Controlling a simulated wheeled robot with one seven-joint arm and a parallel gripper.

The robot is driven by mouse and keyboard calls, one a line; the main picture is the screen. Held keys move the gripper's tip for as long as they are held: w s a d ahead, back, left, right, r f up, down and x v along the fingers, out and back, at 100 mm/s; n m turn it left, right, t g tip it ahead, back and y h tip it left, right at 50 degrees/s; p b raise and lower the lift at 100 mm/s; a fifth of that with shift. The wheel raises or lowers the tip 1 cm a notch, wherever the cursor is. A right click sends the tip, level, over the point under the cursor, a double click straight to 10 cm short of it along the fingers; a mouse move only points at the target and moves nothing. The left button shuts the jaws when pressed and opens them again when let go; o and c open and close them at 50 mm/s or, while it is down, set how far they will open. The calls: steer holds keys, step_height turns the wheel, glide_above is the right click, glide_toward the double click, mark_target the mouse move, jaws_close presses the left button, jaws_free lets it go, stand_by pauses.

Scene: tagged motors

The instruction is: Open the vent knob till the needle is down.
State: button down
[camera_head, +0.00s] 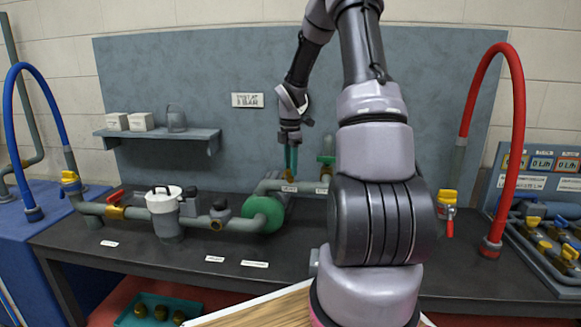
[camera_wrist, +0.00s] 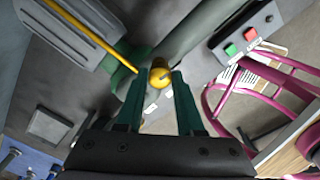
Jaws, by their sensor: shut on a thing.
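My gripper (camera_head: 290,168) reaches down to the pipe run on the bench, with its teal fingers pointing down. In the wrist view its two fingertips (camera_wrist: 160,74) stand on either side of a round yellow knob (camera_wrist: 162,77), and they are shut on it. In the head view the yellow knob (camera_head: 289,188) shows just below the fingertips, on the grey pipe (camera_head: 265,187) near the green round body (camera_head: 262,214). Small white labels sit by the knob. I cannot make out a gauge needle in either view.
A white-lidded filter (camera_head: 164,200) and a red-handled valve stand left on the pipe. A red hose (camera_head: 519,130) arches at right, a blue hose (camera_head: 47,90) at left. My arm hides the bench's right middle.

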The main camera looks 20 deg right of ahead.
steer(key=shift+n, duration=0.5)
steer(key=c, duration=0.5)
jaws_free()
steer(key=shift+r, duration=5.45)
